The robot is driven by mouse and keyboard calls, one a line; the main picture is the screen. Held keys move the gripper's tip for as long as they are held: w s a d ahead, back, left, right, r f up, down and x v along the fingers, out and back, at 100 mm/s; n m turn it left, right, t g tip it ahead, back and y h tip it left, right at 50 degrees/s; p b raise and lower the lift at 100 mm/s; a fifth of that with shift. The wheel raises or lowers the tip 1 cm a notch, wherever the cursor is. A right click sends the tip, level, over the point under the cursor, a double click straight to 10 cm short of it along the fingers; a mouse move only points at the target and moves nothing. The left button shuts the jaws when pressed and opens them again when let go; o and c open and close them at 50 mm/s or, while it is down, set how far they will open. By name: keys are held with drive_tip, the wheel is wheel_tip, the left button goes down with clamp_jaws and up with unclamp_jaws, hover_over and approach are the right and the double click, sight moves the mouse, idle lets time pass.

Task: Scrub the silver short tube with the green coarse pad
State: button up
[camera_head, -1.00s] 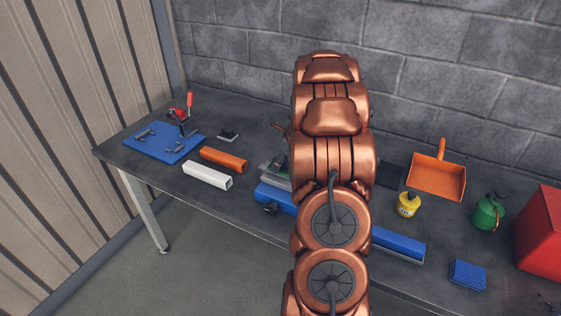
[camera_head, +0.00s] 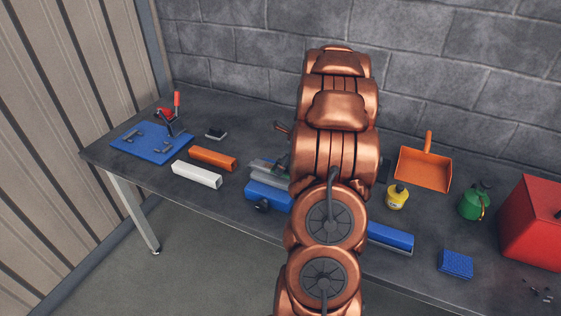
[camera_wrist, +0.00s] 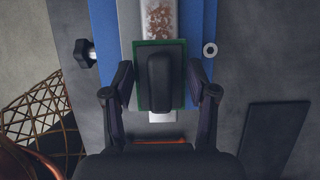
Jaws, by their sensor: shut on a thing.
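The green coarse pad (camera_wrist: 140,104), with a dark block-shaped handle (camera_wrist: 159,80), is between the two fingers of my gripper (camera_wrist: 160,88) in the wrist view. My gripper is shut on it. The silver short tube (camera_wrist: 151,6) lies lengthwise in a blue holder (camera_wrist: 106,30) under the pad. A brown rust-like patch (camera_wrist: 160,18) shows on the tube just beyond the pad's far edge. The pad overlaps the tube; I cannot tell whether they touch.
A white tube (camera_head: 197,174) and an orange tube (camera_head: 213,158) lie left of the holder, near a blue mat (camera_head: 140,150).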

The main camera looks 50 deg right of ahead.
sight(266, 165)
drive_tip(key=shift+w+a+p, duration=0.25)
drive_tip(key=shift+w+p, duration=0.3)
drive_tip(key=shift+w, duration=0.3)
drive_tip(key=shift+w+a+p, duration=0.25)
drive_tip(key=shift+w+p, duration=0.25)
drive_tip(key=shift+w, duration=0.3)
drive_tip(key=shift+w+a+f, duration=0.1)
drive_tip(key=shift+w+a, duration=0.1)
drive_tip(key=shift+w, duration=0.75)
drive_tip(key=shift+s+d, duration=0.2)
drive_tip(key=shift+s, duration=0.5)
drive_tip(key=shift+s+d, duration=0.25)
drive_tip(key=shift+s, duration=0.5)
drive_tip(key=shift+s+d, duration=0.2)
drive_tip(key=shift+s, duration=0.5)
drive_tip(key=shift+s+d+f, duration=0.1)
drive_tip(key=shift+s, duration=0.35)
drive_tip(key=shift+r, duration=2.55)
